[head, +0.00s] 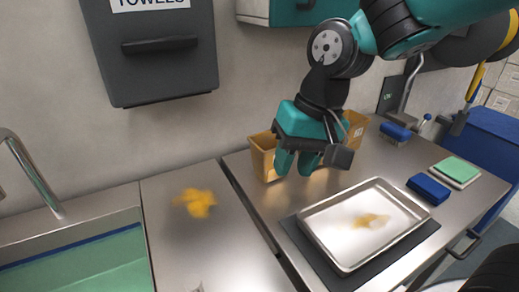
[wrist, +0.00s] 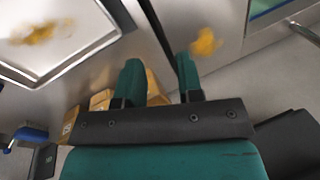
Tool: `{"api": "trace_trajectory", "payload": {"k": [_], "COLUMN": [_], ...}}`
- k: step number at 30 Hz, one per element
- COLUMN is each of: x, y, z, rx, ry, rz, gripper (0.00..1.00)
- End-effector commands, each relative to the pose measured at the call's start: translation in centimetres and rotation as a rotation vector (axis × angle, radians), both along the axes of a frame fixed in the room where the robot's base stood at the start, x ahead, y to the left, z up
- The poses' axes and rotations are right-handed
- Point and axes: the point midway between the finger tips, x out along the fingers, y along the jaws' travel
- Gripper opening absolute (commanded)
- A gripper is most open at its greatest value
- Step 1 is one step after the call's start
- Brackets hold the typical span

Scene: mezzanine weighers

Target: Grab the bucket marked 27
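Tan-orange buckets stand against the wall at the back of the steel counter. One bucket (head: 262,157) is just left of my gripper in the head view. Another bucket (head: 356,126) is behind and to the right, with a small pale label too small to read surely. In the wrist view one bucket (wrist: 155,88) shows partly between and beyond the fingers, and a labelled bucket (wrist: 70,126) is at the left. I cannot tell which is marked 27. My gripper (head: 298,162) points down, fingers apart; its open fingers also show in the wrist view (wrist: 160,80). It holds nothing visible.
A metal tray (head: 330,245) with a yellow-brown stain lies on a dark mat in front. A yellow smear (head: 196,202) marks the left counter. Blue and green sponges (head: 430,189) lie right. A sink (head: 80,265) is left; a towel dispenser (head: 155,75) hangs above.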

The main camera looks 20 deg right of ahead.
Motion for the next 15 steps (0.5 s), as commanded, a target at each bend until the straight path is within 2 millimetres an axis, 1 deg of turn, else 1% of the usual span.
{"api": "trace_trajectory", "payload": {"k": [1,2,3,6,9,10,12,15], "x": [3.5,5.4,7.8,12.9,16.6,17.4,18.8,19.8], "y": [-0.6,-1.0,-1.5,-3.1,-4.5,-4.9,-5.5,-6.0], "z": [0.1,-0.1,-0.5,-2.0,-3.7,-4.1,-4.9,-6.0], "rx": [-0.025,-0.038,-0.054,-0.085,-0.106,-0.11,-0.115,-0.119], "ry": [0.04,0.058,0.08,0.122,0.144,0.147,0.152,0.157], "rz": [-0.173,-0.282,-0.425,-0.754,-1.017,-1.078,-1.191,-1.28], "gripper": [0.34,0.34,0.34,0.34,0.34,0.34,0.34,0.34]}}
